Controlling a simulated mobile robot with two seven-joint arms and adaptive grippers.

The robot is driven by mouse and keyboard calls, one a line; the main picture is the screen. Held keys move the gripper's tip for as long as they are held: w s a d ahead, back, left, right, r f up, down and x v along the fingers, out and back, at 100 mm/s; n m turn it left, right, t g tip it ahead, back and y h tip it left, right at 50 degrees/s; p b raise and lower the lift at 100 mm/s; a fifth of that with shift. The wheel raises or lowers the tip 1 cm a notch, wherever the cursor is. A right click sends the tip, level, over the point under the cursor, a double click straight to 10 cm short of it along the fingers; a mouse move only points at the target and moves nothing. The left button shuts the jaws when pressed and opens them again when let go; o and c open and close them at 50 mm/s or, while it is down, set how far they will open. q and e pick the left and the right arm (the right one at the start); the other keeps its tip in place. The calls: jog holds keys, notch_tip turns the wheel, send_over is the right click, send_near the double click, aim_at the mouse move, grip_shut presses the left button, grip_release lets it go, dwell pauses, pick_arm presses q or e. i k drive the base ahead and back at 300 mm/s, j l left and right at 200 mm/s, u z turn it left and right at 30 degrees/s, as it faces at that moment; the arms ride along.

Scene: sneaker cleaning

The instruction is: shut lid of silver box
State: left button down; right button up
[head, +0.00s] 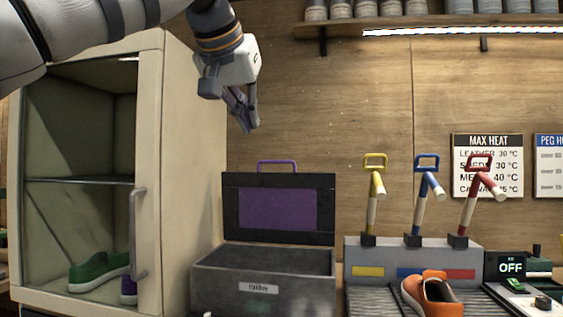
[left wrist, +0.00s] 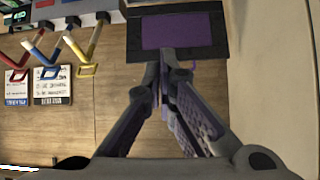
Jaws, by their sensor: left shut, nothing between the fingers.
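The silver box (head: 255,290) stands on the bench in the head view, a grey metal case with a small label on its front. Its lid (head: 232,207) is open and upright at the back, dark with a purple panel and a purple handle (head: 277,163) on its top edge. My left gripper (head: 249,128) is shut and empty, above and a little left of the lid, apart from it. In the left wrist view the lid (left wrist: 217,30) shows at the top, beyond the fingers (left wrist: 170,100). My right gripper is not in view.
A cream cabinet (head: 178,180) with green and purple shoes inside stands close left of the box. To the right are yellow, blue and red levers (head: 427,190), an orange sneaker (head: 432,293) and an OFF display (head: 510,267). A shelf (head: 430,25) with cans hangs above.

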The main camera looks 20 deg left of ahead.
aim_at(290, 211)
jog(key=i+j, duration=0.15)
jog(key=i, duration=0.25)
jog(key=i+j, duration=0.15)
jog(key=i, duration=0.25)
jog(key=i+j, duration=0.15)
jog(key=i, duration=0.25)
